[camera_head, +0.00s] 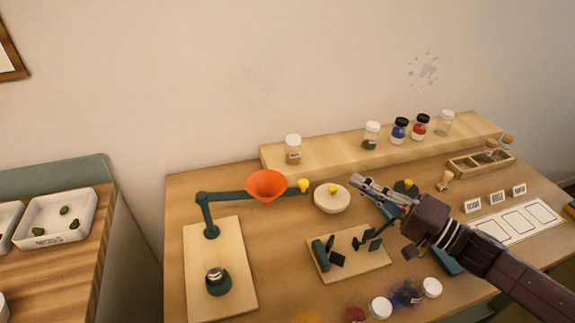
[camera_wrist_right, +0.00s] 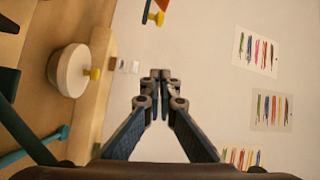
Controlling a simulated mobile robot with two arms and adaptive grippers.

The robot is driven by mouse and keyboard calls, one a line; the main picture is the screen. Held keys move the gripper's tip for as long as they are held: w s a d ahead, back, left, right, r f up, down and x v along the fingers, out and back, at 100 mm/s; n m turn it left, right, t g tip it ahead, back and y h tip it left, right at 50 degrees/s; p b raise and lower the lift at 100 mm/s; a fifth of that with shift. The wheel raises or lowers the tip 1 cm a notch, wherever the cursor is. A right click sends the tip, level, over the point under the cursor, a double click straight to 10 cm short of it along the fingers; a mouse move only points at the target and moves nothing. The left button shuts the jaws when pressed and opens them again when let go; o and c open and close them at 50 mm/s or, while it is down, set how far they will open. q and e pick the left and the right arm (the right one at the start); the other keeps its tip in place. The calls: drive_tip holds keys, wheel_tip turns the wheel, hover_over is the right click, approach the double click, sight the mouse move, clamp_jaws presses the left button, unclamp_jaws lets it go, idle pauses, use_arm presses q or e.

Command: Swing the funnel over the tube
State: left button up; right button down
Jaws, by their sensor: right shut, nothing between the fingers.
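The orange funnel (camera_head: 266,185) sits on a dark teal swing arm (camera_head: 228,197) over the table's left part. The arm's post stands at the back of a pale wooden board (camera_head: 235,245). A yellow knob (camera_head: 303,185) is at the arm's free end; it also shows at the top of the right wrist view (camera_wrist_right: 158,18). A dark round holder with a small glass-like top, perhaps the tube (camera_head: 216,276), stands at the board's front, not below the funnel. My right gripper (camera_head: 358,184) is shut and empty, right of the knob and apart from it. My left gripper is not in view.
A round pale pot (camera_head: 332,201) with a yellow knob stands between the funnel arm and my right gripper. A wooden stand (camera_head: 348,259) with dark parts is in front. A raised shelf (camera_head: 340,151) with several jars runs along the back.

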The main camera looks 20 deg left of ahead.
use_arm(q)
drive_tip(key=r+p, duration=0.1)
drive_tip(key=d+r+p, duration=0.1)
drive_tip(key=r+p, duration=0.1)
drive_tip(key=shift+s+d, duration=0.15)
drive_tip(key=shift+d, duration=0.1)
use_arm(e)
drive_tip(key=a, duration=0.9)
drive_tip(key=shift+s+a+f, duration=0.3)
drive_tip(key=shift+s, duration=0.1)
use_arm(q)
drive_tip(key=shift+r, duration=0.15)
use_arm(e)
drive_tip(key=shift+s, duration=0.1)
